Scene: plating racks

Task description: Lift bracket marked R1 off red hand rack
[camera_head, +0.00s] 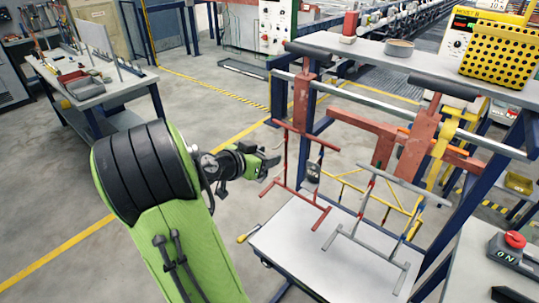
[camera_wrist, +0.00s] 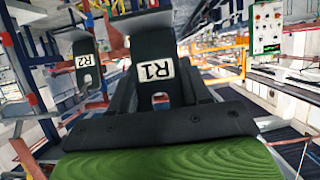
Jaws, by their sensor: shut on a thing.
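The red hand rack (camera_head: 306,198) hangs by its frame from the rail at the middle of the head view. My gripper (camera_head: 268,163) is at the rack's left side. In the wrist view my gripper is shut on the dark bracket marked R1 (camera_wrist: 153,69), whose white label reads upside down. A similar bracket marked R2 (camera_wrist: 86,62) hangs to its left, apart from it. In the head view a dark bracket (camera_head: 313,172) hangs on the red rack, right of my gripper. I cannot tell whether R1 still touches the rack.
A grey hand rack (camera_head: 372,243) and a yellow one (camera_head: 398,197) hang to the right. A pale table (camera_head: 300,245) lies below the racks. A blue-legged stand with a long rail (camera_head: 345,88) carries them. The floor to the left is clear, up to a workbench (camera_head: 118,84).

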